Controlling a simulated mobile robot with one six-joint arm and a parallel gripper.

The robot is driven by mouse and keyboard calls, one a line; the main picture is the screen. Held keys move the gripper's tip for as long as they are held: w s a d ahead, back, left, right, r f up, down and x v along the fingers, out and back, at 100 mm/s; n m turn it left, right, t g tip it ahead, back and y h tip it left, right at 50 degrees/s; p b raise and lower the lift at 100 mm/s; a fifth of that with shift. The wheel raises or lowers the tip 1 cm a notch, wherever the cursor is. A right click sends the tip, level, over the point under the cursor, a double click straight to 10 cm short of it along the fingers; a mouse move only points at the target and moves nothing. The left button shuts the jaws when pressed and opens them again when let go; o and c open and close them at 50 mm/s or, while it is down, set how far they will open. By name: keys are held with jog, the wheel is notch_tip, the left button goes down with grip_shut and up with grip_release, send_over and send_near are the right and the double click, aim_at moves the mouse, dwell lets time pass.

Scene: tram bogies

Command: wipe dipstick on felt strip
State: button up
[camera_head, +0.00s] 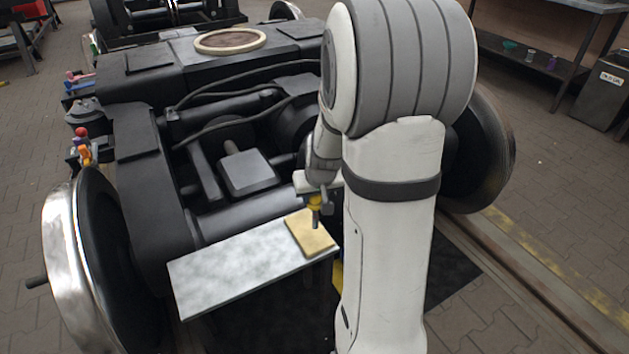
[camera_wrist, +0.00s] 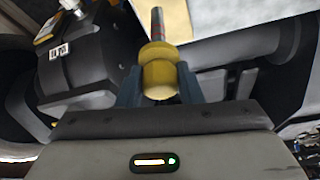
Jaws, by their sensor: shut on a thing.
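My gripper (camera_head: 317,194) is above the pale yellow felt strip (camera_head: 314,238), which lies on the right end of a light grey shelf. In the wrist view my gripper's blue fingers (camera_wrist: 159,82) are shut on the yellow handle of the dipstick (camera_wrist: 158,52). Its grey metal rod, with reddish marks near the handle, points away from the fingers. In the head view the dipstick (camera_head: 315,215) hangs down over the felt; I cannot tell whether it touches. The felt strip also shows at the top of the wrist view (camera_wrist: 207,18).
The grey shelf (camera_head: 225,275) is otherwise bare. The dark bogie frame (camera_head: 145,165) stands behind it, with a wheel (camera_head: 72,265) at the left. Coloured handles (camera_head: 82,145) stick up at the left. A bench (camera_head: 530,58) and a bin (camera_head: 606,92) stand back right.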

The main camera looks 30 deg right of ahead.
jog(key=shift+r+p, duration=0.6)
jog(key=shift+r, duration=0.65)
notch_tip(320, 180, up, 8)
jog(key=p, duration=0.6)
jog(key=shift+r, duration=0.1)
jog(key=shift+d, duration=0.1)
